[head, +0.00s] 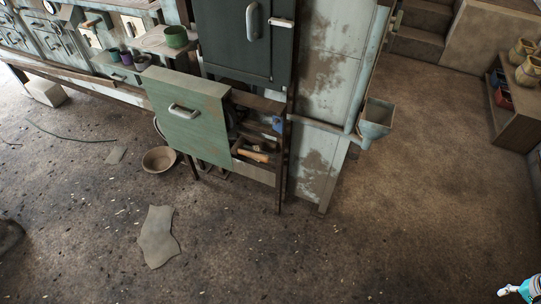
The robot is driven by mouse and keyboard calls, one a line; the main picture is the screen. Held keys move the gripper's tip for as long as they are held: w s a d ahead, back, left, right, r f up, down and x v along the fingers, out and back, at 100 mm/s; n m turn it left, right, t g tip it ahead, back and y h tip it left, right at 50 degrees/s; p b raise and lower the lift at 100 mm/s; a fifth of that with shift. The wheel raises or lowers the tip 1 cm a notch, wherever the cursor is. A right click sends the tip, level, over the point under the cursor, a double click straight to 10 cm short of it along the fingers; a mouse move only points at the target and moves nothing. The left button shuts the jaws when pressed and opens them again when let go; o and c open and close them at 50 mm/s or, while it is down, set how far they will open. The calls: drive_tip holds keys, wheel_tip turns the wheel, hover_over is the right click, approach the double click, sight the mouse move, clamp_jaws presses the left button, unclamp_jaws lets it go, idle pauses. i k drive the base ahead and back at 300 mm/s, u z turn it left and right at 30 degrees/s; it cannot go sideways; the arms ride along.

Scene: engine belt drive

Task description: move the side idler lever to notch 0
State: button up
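I see no side idler lever, notch scale or engine belt drive in the head view. My gripper cannot be made out in this view. A small white and teal part (525,291) is cut off at the bottom right corner, and I cannot tell what it is.
A bowl (159,159) and a flat grey scrap (158,237) lie on the floor. A shelf (513,105) with pots stands at right. The right floor is clear.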

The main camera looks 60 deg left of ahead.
sight(237, 149)
drive_tip(key=z, duration=0.1)
drive_tip(key=k, duration=1.4)
drive_tip(key=u, duration=1.3)
drive_tip(key=i, duration=0.8)
drive_tip(key=u, duration=0.05)
